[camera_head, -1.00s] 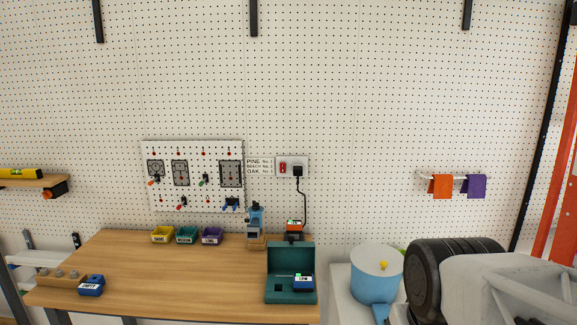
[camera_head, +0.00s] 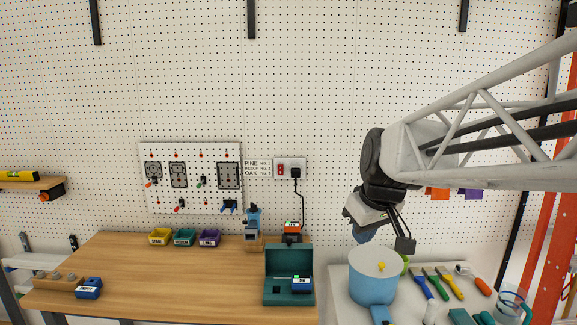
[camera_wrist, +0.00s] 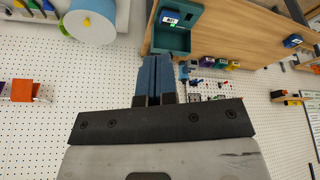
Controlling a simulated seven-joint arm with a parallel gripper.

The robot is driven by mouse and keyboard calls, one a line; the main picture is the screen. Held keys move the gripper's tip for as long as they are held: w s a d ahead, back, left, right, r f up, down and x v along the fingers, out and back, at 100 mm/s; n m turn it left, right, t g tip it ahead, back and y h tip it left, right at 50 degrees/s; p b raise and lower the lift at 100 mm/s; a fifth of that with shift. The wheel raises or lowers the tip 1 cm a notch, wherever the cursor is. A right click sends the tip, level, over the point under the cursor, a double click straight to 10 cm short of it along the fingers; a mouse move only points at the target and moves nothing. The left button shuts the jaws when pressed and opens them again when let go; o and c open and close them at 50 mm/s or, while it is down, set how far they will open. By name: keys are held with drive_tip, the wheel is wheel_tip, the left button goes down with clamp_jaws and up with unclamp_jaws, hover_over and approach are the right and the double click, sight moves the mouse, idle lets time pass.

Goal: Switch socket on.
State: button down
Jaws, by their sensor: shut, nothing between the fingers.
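The wall socket (camera_head: 289,168) is a pale plate on the pegboard above the back right of the workbench. Its red rocker switch (camera_head: 281,170) is on the left half, and a black plug (camera_head: 296,172) sits in the right half with a cable hanging down. I cannot tell the rocker's position at this size. My gripper (camera_head: 362,234) is in the air to the right of the socket and lower, well apart from it, above the blue pot. In the wrist view its blue fingers (camera_wrist: 155,78) are together and empty. I cannot make out the socket in the wrist view.
The blue pot (camera_head: 374,285) stands on a white surface right of the bench. An open teal box (camera_head: 289,289) and an orange charger (camera_head: 292,227) are on the bench's right side. Pegboard between socket and gripper is clear. Coloured scrapers (camera_head: 437,282) lie right of the pot.

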drive_tip(key=w+a+r+n+y, duration=0.1)
drive_tip(key=w+a+n, duration=0.2)
drive_tip(key=w, duration=1.1)
drive_tip(key=w+a+r+n+t+y, duration=0.1)
drive_tip(key=w+a+n, duration=0.3)
drive_tip(key=w, duration=1.1)
drive_tip(key=w+a+r+n+t+y, duration=0.1)
drive_tip(key=w+a+n, duration=0.3)
drive_tip(key=w, duration=1)
drive_tip(key=shift+w+a+r, duration=0.4)
drive_tip(key=shift+a+r, duration=0.3)
drive_tip(key=shift+a, duration=0.5)
approach(280, 169)
drive_tip(key=x, duration=0.6)
drive_tip(key=shift+s+a, duration=0.25)
drive_tip(key=shift+s, duration=0.05)
drive_tip(key=shift+f, duration=0.15)
